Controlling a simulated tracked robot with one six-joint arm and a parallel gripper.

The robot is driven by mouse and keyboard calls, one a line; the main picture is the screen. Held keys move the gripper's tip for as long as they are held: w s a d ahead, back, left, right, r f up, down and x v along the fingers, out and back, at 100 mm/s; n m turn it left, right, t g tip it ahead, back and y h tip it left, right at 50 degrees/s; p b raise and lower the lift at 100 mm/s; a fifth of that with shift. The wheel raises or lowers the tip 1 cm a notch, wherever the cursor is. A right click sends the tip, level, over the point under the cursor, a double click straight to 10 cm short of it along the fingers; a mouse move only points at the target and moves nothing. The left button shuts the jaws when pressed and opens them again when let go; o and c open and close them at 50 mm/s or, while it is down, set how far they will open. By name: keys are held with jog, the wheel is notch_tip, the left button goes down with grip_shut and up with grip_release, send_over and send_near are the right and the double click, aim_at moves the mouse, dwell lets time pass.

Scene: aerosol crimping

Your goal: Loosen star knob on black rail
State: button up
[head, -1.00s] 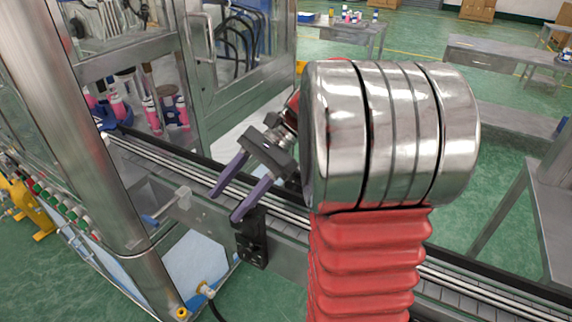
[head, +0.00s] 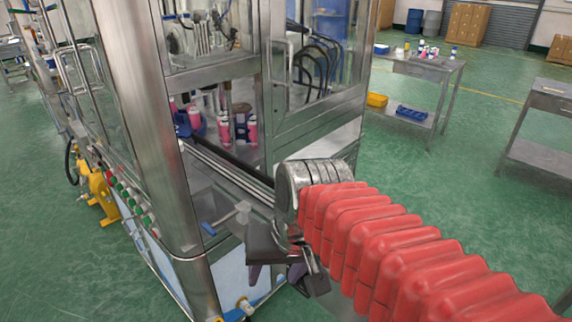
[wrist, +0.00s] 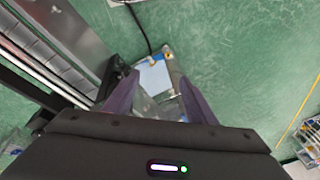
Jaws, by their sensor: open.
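My gripper (head: 274,278) hangs low beside the front side of the conveyor, its purple fingers apart and nothing between them. In the wrist view my gripper (wrist: 158,80) points down past the conveyor side toward the green floor. A black rail (head: 228,163) runs along the conveyor into the machine. A small rod with a blue end (head: 207,228) and a pale knob-like end (head: 243,211) sticks out at the conveyor side, left of my gripper and apart from it. I cannot tell whether this is the star knob. My arm hides the conveyor farther right.
The glazed steel machine (head: 180,130) stands close on the left, with a thick corner post. Pink and white cans (head: 250,130) stand inside. A steel table (head: 425,68) is at the back right. A cable runs to a fitting low by the floor in the wrist view.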

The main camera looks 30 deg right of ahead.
jog(key=n, duration=0.1)
jog(key=n+t, duration=0.1)
jog(key=n+t+h, duration=0.1)
jog(key=shift+s+a+r, duration=0.35)
jog(key=shift+s, duration=0.05)
jog(key=shift+c, duration=0.2)
